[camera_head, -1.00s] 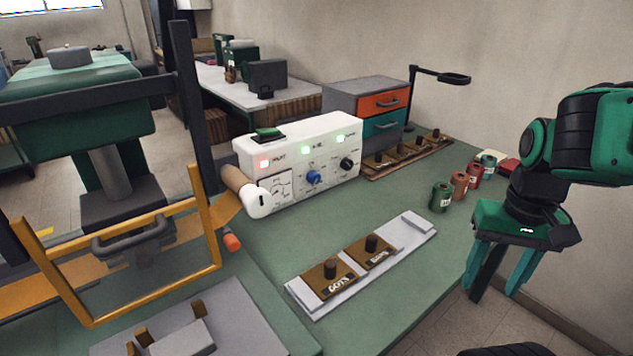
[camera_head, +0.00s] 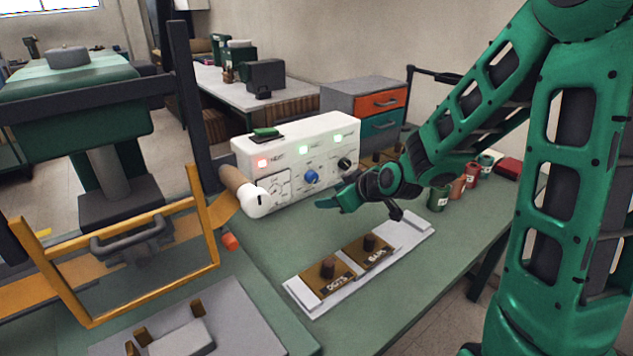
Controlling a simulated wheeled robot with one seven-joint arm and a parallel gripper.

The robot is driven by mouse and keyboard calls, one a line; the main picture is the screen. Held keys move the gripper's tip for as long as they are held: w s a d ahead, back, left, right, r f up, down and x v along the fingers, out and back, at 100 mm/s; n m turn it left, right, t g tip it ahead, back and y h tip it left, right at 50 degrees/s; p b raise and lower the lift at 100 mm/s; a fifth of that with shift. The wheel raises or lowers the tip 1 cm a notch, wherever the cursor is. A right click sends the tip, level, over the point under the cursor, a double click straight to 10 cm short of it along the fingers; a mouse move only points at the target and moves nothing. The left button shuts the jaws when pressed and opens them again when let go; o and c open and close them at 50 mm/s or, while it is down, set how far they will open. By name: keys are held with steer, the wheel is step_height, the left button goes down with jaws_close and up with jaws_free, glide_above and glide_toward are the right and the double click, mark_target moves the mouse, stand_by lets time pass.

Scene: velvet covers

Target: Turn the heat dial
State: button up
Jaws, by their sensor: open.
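A white control box (camera_head: 325,145) stands on the green bench. Its front carries a blue dial (camera_head: 312,177), a black dial (camera_head: 345,164) to the right, and a gauge on the left. The small label by the red light at left seems to read HEAT; I cannot read which dial is named heat. My gripper (camera_head: 330,203) points left in front of the box, right of and slightly below the blue dial in the picture, seemingly apart from it. Its fingers are seen nearly edge-on, open, with nothing visible between them.
A light rail with two brown stamp blocks (camera_head: 327,285) lies below my gripper. A white-tipped roller (camera_head: 257,201) sits against the box's left end. An orange frame (camera_head: 140,285) is at left.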

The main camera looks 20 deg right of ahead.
mark_target(314, 179)
steer(key=w+f+t, duration=0.1)
steer(key=w, duration=0.4)
steer(key=w+f+t, duration=0.1)
steer(key=w, duration=0.4)
steer(key=w+f+t, duration=0.1)
steer(key=w+f, duration=0.1)
steer(key=w, duration=0.3)
steer(key=shift+a, duration=0.3)
steer(key=c, duration=1)
